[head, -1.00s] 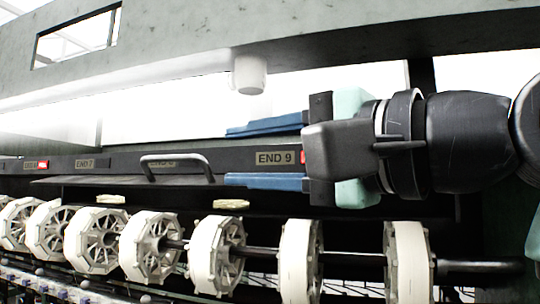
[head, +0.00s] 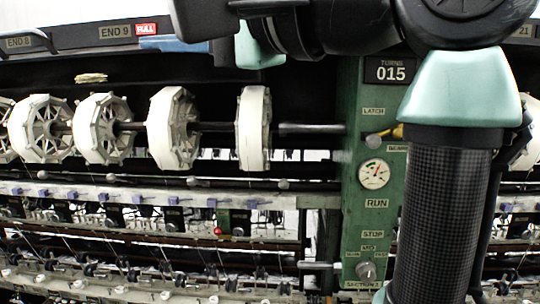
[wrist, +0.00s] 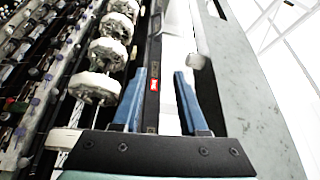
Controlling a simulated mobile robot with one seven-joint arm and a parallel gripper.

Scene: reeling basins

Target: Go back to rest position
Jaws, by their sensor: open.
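My gripper (wrist: 160,72) is open and empty, with its two blue fingers apart in the wrist view. Between and beyond the fingers are a dark ledge with a red FULL tag (wrist: 153,85) and a pale gap. In the head view only part of a blue finger and the dark gripper body show at the top edge, in front of the ledge right of the END 9 label (head: 115,31). My arm crosses the upper right and covers part of the machine.
White reels (head: 172,128) sit in a row on a shaft below the ledge. A green control panel (head: 352,190) with a gauge (head: 374,173) and a 015 counter (head: 390,73) stands beside my arm. A white cylinder (wrist: 195,61) hangs near the right finger in the wrist view.

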